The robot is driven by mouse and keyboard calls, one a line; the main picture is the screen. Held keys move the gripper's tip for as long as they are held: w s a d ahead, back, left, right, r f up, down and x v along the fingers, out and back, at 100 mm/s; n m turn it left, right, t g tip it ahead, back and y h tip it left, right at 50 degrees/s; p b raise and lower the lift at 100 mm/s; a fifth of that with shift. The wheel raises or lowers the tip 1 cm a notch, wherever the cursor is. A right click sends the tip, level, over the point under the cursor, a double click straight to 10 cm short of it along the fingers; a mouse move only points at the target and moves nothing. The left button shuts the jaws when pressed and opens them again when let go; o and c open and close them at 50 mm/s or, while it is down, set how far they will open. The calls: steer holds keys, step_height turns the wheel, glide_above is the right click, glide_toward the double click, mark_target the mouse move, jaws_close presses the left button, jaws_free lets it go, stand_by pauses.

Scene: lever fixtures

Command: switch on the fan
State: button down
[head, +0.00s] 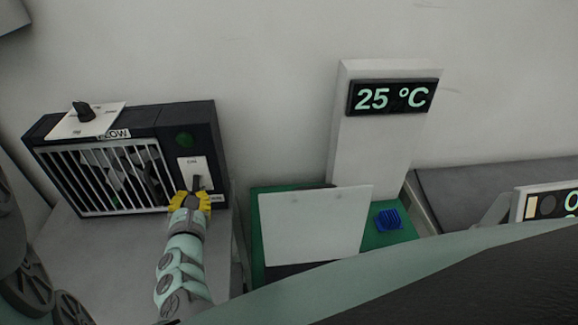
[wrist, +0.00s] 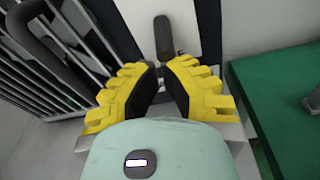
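The fan (head: 125,155) is a dark box with a white grille, standing on a grey table at the left of the head view. On its right front is a white switch plate with a dark lever (head: 196,182). A dark green round lamp (head: 184,140) sits above the plate. In the wrist view the lever (wrist: 163,38) stands upright, just beyond the yellow fingertips. My gripper (wrist: 161,68) has its fingers apart, with a narrow gap between them. The lever's lower end lies near this gap; I cannot tell whether they touch.
A knob (head: 84,111) on a white plate tops the fan box. To the right are a green surface (head: 395,238) with a white panel (head: 315,225) and a blue ribbed block (head: 389,220). A white post carries a display (head: 393,97) reading 25 °C.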

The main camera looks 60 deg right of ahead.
steer(key=shift+s+a+r+g+y+p, duration=0.15)
steer(key=shift+r+g+y+p, duration=0.35)
steer(key=shift+p, duration=1.35)
steer(key=shift+w+a+r+g+y+p, duration=0.15)
steer(key=shift+r+p, duration=0.55)
steer(key=shift+p, duration=1.1)
steer(key=p, duration=0.2)
steer(key=g+y+p, duration=0.1)
steer(key=p, duration=0.1)
steer(key=shift+s+r, duration=0.15)
steer(key=shift+r, duration=0.1)
steer(key=g+y+p, duration=0.1)
steer(key=p, duration=0.2)
steer(key=y+p, duration=0.1)
steer(key=p, duration=0.2)
steer(key=shift+s+a+f+g, duration=0.15)
steer(key=shift+s+g, duration=0.05)
steer(key=shift+g, duration=0.15)
steer(key=shift+r+p, duration=0.75)
steer(key=shift+r, duration=0.1)
steer(key=shift+r, duration=0.1)
